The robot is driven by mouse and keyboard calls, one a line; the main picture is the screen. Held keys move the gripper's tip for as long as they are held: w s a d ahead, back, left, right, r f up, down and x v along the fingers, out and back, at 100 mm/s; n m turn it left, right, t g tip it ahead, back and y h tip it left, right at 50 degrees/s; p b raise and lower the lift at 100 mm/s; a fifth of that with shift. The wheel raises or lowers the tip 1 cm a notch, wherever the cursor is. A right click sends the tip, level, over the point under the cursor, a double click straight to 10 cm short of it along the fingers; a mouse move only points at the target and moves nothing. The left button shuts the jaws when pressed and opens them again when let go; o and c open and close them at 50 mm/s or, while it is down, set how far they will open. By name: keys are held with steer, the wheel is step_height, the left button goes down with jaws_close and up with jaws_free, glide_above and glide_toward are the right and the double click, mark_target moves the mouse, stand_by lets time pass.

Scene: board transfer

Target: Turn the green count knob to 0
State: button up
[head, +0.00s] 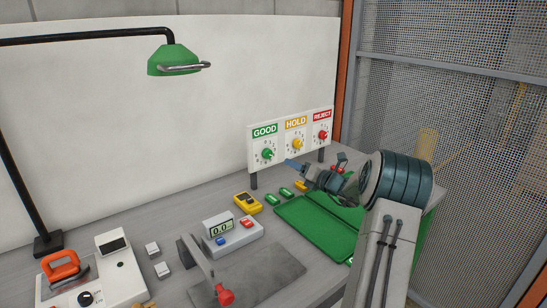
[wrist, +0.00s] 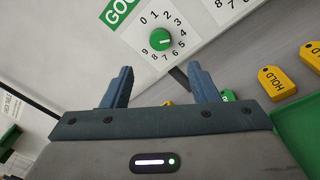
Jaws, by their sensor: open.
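The green count knob (head: 267,155) sits on the white panel under the GOOD label. In the wrist view the knob (wrist: 160,39) lies ahead of my gripper (wrist: 160,72), roughly centred between the fingers in the picture. Digits 0 to 9 ring the knob. Its white mark lies toward the right, near 4 or 5; I cannot tell exactly which. My gripper (head: 290,163) is open and empty, with its fingers toward the panel. The fingers appear short of the knob and not touching it.
The yellow HOLD knob (head: 297,144) and red REJECT knob (head: 322,135) are on the same panel, to the right. Yellow tags (wrist: 271,82) and a green tray (head: 290,207) lie below. A counter device (head: 232,238) and a green lamp (head: 173,60) stand left.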

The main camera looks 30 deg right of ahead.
mark_target(270, 154)
steer(key=p+x, duration=0.1)
steer(key=x, duration=1)
steer(key=shift+p, duration=0.4)
steer(key=c, duration=1)
